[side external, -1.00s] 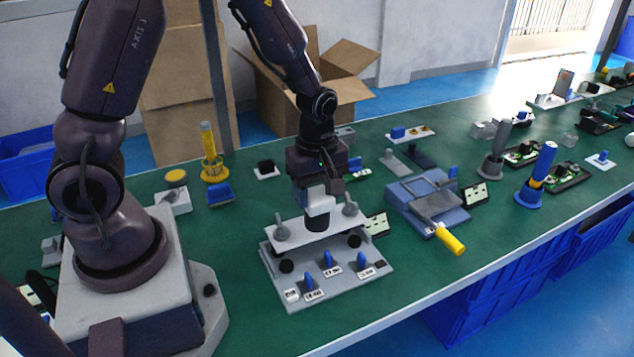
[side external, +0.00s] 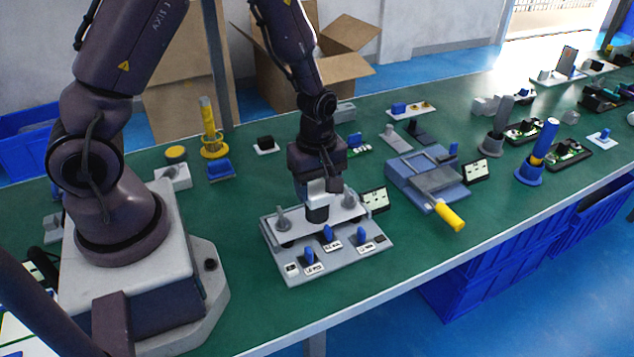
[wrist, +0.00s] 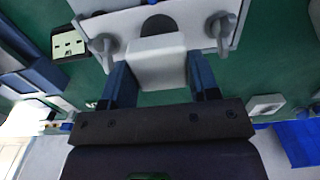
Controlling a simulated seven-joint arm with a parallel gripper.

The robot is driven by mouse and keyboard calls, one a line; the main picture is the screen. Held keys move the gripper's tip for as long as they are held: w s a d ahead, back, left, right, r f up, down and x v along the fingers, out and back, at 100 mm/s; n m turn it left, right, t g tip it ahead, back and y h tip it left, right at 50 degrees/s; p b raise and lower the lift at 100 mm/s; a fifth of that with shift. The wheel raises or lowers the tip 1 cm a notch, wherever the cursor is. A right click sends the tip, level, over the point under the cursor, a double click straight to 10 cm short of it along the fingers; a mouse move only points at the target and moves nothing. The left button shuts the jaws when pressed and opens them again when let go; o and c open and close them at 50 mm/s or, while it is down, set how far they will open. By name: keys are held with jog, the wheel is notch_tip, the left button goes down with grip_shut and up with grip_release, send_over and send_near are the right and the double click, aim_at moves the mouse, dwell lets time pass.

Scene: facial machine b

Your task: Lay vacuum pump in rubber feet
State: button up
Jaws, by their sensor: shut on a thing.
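The vacuum pump is a light plate (side external: 338,212) with a white block (wrist: 160,62), a dark cylinder (side external: 317,212) and two grey knobbed posts. My gripper (wrist: 160,75) is shut on the white block, one blue-black finger on each side. The grey base plate (side external: 330,255) lies under the pump, roughly parallel to it. The rubber feet are black, and only dark slivers of them (side external: 288,243) show beneath the pump plate. The pump plate is very low over the base; I cannot tell whether it fully rests on the feet.
Blue valves (side external: 328,234) with labels stand along the base's front edge. A blue fixture with a yellow handle (side external: 449,216) is to the right. Green table is clear in front.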

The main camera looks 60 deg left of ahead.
aim_at(317, 188)
jog(key=shift+f, duration=0.25)
dwell(0.4)
jog(key=o, duration=0.9)
notch_tip(317, 188, up, 13)
jog(key=shift+s+d+r+m+t, duration=0.65)
jog(key=shift+s+r+m+t, duration=0.3)
jog(key=shift+s+r+m, duration=1.65)
jog(key=shift+s+d+r+m+t, duration=0.8)
jog(key=shift+s+r+m, duration=1)
jog(key=shift+m, duration=1.6)
jog(key=shift+s+d+r+m+t, duration=0.55)
jog(key=shift+s+r+m+t, duration=0.5)
jog(key=shift+s+r+m, duration=1.25)
